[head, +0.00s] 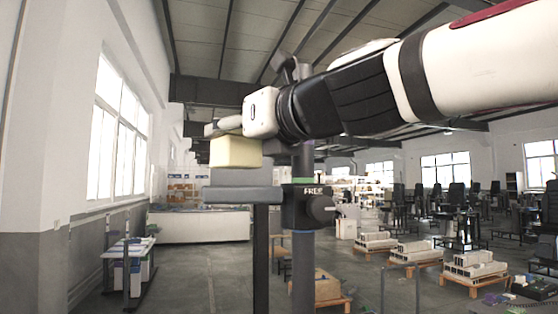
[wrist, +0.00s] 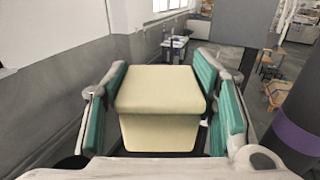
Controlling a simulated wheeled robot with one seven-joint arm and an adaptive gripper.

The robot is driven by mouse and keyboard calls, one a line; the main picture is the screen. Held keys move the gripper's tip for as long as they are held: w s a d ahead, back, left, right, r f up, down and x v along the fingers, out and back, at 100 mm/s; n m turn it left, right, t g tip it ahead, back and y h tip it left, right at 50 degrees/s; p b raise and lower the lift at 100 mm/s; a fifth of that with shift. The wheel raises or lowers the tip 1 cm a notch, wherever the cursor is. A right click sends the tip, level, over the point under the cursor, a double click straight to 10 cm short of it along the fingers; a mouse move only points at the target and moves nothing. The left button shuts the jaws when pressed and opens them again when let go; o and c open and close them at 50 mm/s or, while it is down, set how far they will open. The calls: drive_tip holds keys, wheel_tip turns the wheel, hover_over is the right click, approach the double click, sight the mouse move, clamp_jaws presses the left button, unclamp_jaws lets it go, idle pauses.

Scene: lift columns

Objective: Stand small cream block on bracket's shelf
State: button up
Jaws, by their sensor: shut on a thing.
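The small cream block (head: 236,152) is between the fingers of my gripper (head: 228,130). In the wrist view the cream block (wrist: 160,92) sits upright between the two teal finger pads of my gripper (wrist: 162,78), which is shut on it. The bracket's grey shelf (head: 242,194) is directly below the block in the head view. The bracket's dark collar (head: 300,205), marked FREE, has a round knob and sits on an upright column. The shelf is mostly hidden by the block in the wrist view.
The dark column (head: 303,265) rises just right of the shelf and close to my wrist; it also shows with a purple band in the wrist view (wrist: 296,138). A thinner dark post (head: 261,260) stands under the shelf. Workbenches and loaded pallets are far behind.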

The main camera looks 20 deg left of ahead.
sight(247, 150)
drive_tip(key=shift+f+b, duration=0.5)
drive_tip(key=shift+f, duration=1.05)
drive_tip(key=o, duration=1.4)
drive_tip(key=shift+f, duration=0.1)
drive_tip(key=shift+o, duration=0.2)
drive_tip(key=shift+s+d, duration=0.1)
drive_tip(key=shift+d, duration=0.15)
drive_tip(key=p+v, duration=0.1)
drive_tip(key=v, duration=1)
drive_tip(key=shift+s+d, duration=0.2)
